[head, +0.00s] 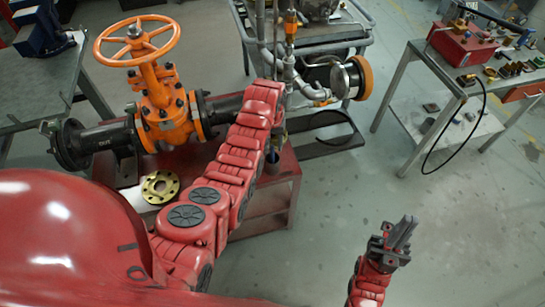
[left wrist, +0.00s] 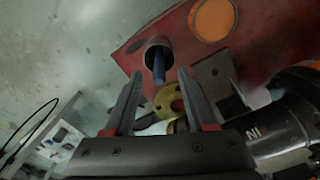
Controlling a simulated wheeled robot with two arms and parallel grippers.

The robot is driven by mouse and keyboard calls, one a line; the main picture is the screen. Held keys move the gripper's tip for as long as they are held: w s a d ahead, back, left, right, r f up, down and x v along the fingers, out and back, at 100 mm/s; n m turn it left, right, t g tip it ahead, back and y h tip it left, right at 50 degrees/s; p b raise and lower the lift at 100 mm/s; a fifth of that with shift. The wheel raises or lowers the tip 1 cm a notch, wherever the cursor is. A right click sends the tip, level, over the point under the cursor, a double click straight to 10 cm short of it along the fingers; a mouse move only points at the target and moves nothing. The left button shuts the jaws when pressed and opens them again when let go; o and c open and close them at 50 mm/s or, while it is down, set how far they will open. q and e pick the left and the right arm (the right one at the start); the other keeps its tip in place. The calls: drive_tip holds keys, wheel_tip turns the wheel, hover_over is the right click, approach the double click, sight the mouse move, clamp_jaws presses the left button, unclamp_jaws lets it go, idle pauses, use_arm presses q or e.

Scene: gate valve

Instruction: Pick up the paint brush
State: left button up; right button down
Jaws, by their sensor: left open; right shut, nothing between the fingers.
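A blue handle (left wrist: 158,66), likely the paint brush's, stands up out of a dark round cup (left wrist: 150,45) in the left wrist view; its bristles are not visible. In the head view a small blue-topped dark cup (head: 272,157) shows at the red table's right part, beside my left arm. My left gripper (left wrist: 160,75) is open, its fingertips to either side of the handle in the picture; I cannot tell how far off it is. In the head view it is mostly hidden by my arm. My right gripper (head: 400,236) is shut and empty over the floor at right.
An orange gate valve (head: 162,105) with black pipes stands on the red table (head: 262,203). A brass flange ring (head: 160,187) lies in front of it. A cart with piping (head: 330,60) stands behind. A side table with a red box (head: 462,42) is at right. The floor between is clear.

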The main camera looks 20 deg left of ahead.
sight(272, 150)
use_arm(q)
drive_tip(key=shift+w+f+p, duration=0.1)
drive_tip(key=shift+f+p, duration=0.25)
drive_tip(key=shift+f, duration=1.7)
clamp_jaws()
